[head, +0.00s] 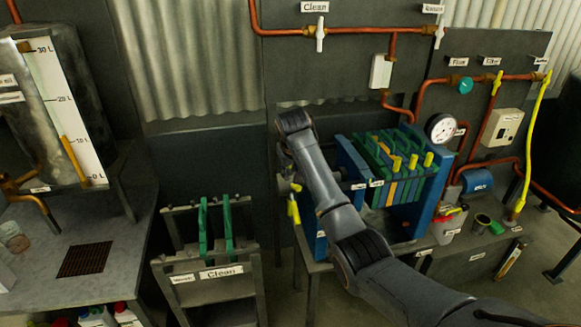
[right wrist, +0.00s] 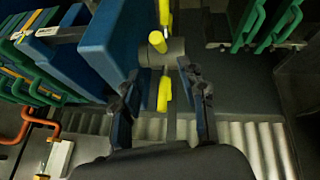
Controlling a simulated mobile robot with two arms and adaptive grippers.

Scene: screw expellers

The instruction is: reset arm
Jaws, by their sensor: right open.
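My right arm comes in from the lower right in the head view and reaches over to the left end of the blue-framed press (head: 428,190). Its wrist is bent there, and the gripper is mostly hidden behind the arm. In the right wrist view my right gripper (right wrist: 160,76) is open, its two dark fingers apart. A yellow handle (right wrist: 164,95) lies in line with the gap between the fingers; I cannot tell whether either finger touches it. Yellow handle parts also show beside the arm in the head view (head: 293,208). My left gripper is not in view.
Green and blue plates (head: 375,160) stand in the press. A rack marked Clean (head: 222,286) with green-handled plates stands left of the press. Copper pipes (head: 392,60) and a gauge (head: 441,128) are behind. A tank (head: 60,90) stands at far left.

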